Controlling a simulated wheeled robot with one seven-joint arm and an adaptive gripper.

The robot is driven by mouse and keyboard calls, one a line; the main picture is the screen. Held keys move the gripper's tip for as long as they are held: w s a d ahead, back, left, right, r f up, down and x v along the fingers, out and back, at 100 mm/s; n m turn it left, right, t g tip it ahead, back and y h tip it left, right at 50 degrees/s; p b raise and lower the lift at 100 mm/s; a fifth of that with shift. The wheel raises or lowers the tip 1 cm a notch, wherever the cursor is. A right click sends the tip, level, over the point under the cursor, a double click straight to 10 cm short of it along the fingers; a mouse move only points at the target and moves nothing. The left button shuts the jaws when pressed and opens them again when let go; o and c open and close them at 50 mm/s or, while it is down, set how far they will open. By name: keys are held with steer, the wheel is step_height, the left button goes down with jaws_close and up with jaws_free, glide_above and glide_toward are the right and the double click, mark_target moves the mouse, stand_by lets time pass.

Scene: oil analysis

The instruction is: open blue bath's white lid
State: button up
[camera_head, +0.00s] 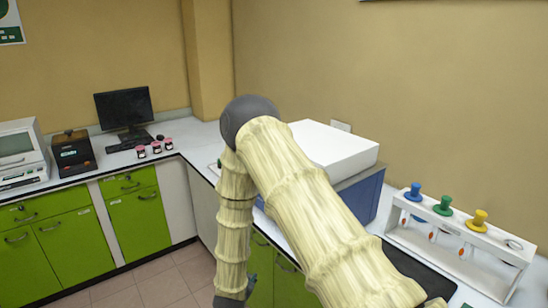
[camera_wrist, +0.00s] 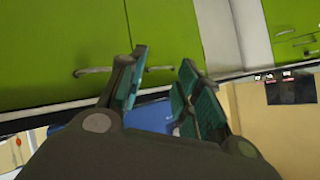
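The blue bath (camera_head: 365,196) stands on the counter right of centre in the head view, partly hidden behind my arm. Its white lid (camera_head: 335,150) lies flat over the top and looks closed. The lid's left part is hidden by my arm. My gripper hangs low in front of the counter, below the bath, mostly cut off at the bottom of the head view. In the wrist view my gripper (camera_wrist: 163,75) has its two teal fingers apart with nothing between them. Part of the blue bath (camera_wrist: 150,117) shows beyond them, past the counter edge.
A white rack (camera_head: 455,250) with blue, green and yellow-topped items stands right of the bath. A monitor (camera_head: 124,107), small red-lidded jars (camera_head: 156,148) and instruments stand on the left counter. Green cabinets (camera_wrist: 65,50) lie close to my gripper. Open floor (camera_head: 160,283) is at lower left.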

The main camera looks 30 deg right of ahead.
steer(key=w+d+r+m+h+p, duration=0.1)
steer(key=w+d+r+m+h, duration=0.1)
steer(key=w+r+m, duration=0.4)
steer(key=w+d+r+m+h, duration=0.1)
steer(key=w+d+r+h, duration=0.2)
steer(key=r, duration=0.5)
steer(key=w+d+r+m+g+h+p, duration=0.1)
steer(key=d+r+m+g, duration=0.15)
steer(key=r+m, duration=0.4)
steer(key=w+d+r+m+g+h, duration=0.1)
steer(key=r+m+g, duration=0.2)
steer(key=r, duration=0.6)
steer(key=w+d+r+m+g+h+p, duration=0.1)
steer(key=w+d+r+m+g+h, duration=0.15)
steer(key=r+m, duration=0.4)
steer(key=shift+n+y, duration=0.45)
steer(key=shift+n, duration=0.25)
steer(key=p+x, duration=0.1)
steer(key=x, duration=0.2)
steer(key=p+x, duration=0.2)
steer(key=x, duration=0.1)
steer(key=r+p+x, duration=0.1)
steer(key=x, duration=0.2)
steer(key=shift+s+d+p, duration=0.15)
steer(key=shift+s+p, duration=0.15)
steer(key=shift+s, duration=0.05)
jaws_close()
